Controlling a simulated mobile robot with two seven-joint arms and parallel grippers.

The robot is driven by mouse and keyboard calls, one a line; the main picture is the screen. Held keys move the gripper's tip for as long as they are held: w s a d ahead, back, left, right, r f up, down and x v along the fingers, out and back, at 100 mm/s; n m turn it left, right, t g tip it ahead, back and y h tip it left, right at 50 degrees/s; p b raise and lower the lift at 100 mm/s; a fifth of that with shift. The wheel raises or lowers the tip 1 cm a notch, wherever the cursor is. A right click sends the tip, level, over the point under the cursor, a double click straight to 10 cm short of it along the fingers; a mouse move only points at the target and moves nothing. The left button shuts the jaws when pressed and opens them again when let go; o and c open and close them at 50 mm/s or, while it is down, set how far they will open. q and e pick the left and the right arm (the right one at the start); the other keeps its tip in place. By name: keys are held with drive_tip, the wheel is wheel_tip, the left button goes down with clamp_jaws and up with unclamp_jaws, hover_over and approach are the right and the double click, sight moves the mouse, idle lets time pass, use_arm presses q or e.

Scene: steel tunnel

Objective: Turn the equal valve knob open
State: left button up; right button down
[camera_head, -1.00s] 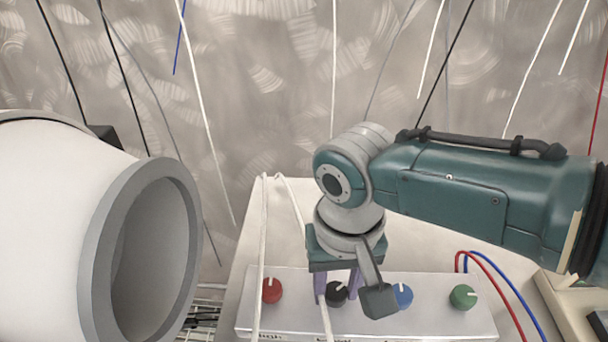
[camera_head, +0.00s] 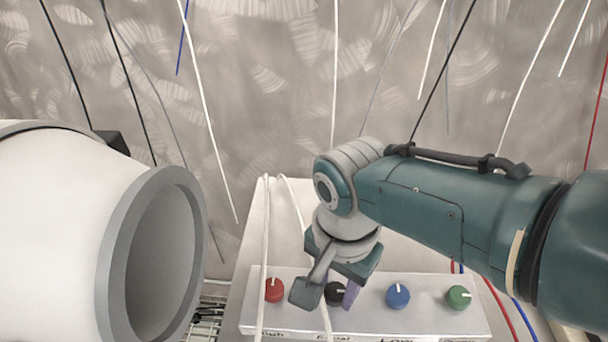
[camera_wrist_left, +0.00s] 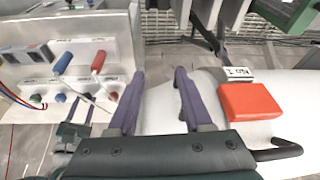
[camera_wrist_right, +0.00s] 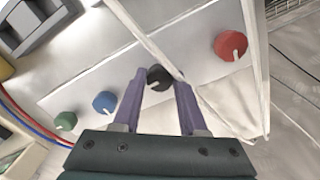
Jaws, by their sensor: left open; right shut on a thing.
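The equal knob is the black knob (camera_head: 335,291), above the "Equal" label on the white panel (camera_head: 365,322). In the right wrist view the black knob (camera_wrist_right: 159,77) sits between my right gripper's purple fingertips (camera_wrist_right: 160,82), which are shut on it. In the head view my right gripper (camera_head: 337,296) reaches down over the knob from above and partly hides it. A light mark shows on the knob, but its exact angle is hard to read. My left gripper (camera_wrist_left: 160,73) is open and empty in the left wrist view.
A red knob (camera_head: 274,290) is left of the black one; blue (camera_head: 398,296) and green (camera_head: 458,297) knobs are to the right. White cables (camera_head: 263,230) hang across the panel near the black knob. A large white cylinder (camera_head: 60,220) fills the left side.

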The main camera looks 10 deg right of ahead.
sight(334, 292)
idle(0.6)
drive_tip(key=shift+c, duration=2.2)
unclamp_jaws()
wheel_tip(334, 292, up, 10)
drive_tip(key=p, duration=0.7)
